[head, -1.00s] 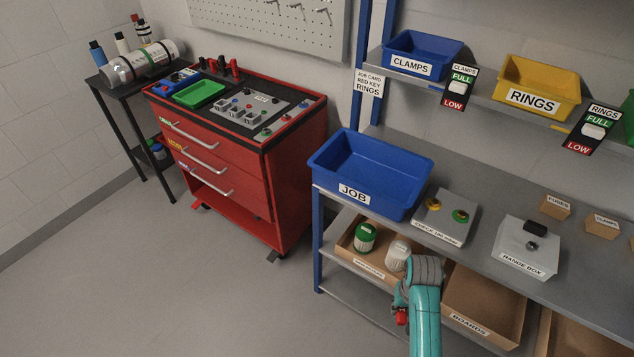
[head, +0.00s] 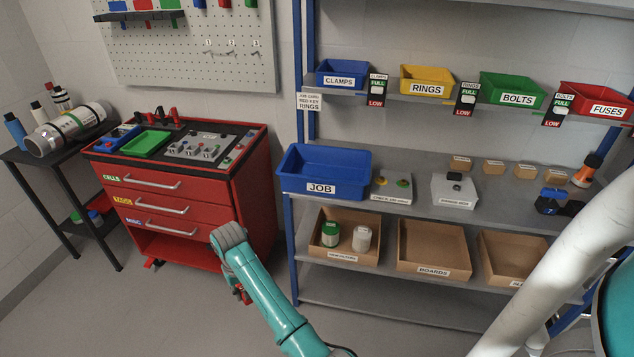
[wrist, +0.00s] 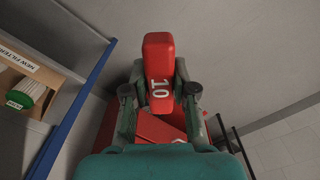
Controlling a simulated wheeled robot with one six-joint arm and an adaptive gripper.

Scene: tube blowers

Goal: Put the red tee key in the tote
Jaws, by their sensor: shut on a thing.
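The red tee key (wrist: 158,60), marked 10, is gripped between the two fingers of my gripper (wrist: 160,92) in the wrist view. Its handle block faces the camera; the rest of it is hidden. In the head view a little red of the key (head: 246,297) shows beside my teal arm, low in front of the gap between the red cabinet and the shelf unit. The blue tote labelled JOB (head: 307,188) stands on the shelf's worktop at its left end, up and to the right of my gripper. The part of its inside that shows looks empty.
The red tool cabinet (head: 185,200) stands left of the shelf unit. A blue shelf post (head: 293,250) rises near my arm. A grey check box (head: 391,189) sits right of the tote, and a carton (head: 318,245) with two filters below it. The floor ahead is clear.

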